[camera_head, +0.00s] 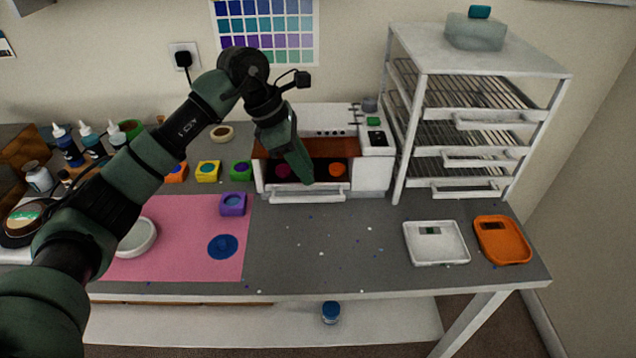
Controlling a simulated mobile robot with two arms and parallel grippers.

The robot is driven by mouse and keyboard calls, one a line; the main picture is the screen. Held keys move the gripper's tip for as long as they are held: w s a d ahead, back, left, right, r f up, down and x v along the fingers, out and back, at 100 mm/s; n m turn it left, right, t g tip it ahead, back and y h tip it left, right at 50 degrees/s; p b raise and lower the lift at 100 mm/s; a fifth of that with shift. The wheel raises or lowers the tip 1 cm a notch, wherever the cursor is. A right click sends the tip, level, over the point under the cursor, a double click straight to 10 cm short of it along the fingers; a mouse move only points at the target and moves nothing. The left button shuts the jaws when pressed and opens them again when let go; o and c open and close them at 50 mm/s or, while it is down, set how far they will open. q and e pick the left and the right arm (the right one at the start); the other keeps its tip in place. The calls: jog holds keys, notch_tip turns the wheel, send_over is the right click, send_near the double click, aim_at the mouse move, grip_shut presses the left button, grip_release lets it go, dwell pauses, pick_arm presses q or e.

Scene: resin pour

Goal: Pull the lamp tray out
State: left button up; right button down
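The white lamp box (377,175) stands at the back middle of the table. A reddish-brown upper part shows over its dark opening. The lamp tray (270,190) sits at the opening's bottom, with a white bar handle (308,198) along its front. A magenta round piece (283,171) and an orange round piece (336,170) show in the opening. My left gripper (306,180) points down in front of the opening, just above the tray's front edge. Its fingers overlap in this view, so I cannot tell its opening or whether it touches the tray. My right gripper is out of view.
A white wire-shelf rack (484,66) stands right of the lamp. A white tray (436,256) and an orange tray (503,240) lie at the right. A pink mat (190,262) with a purple mould (233,204) lies left. The table before the lamp holds only small specks.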

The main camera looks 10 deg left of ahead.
aim_at(320, 196)
pick_arm(q)
jog(key=shift+a, duration=0.35)
jog(key=shift+d+f, duration=0.15)
jog(key=shift+f, duration=0.2)
jog(key=p+x, duration=0.2)
jog(key=x, duration=0.4)
jog(key=shift+d+f, duration=0.15)
jog(key=shift+f, duration=0.25)
grip_shut()
jog(key=shift+w, duration=0.1)
dwell(0.4)
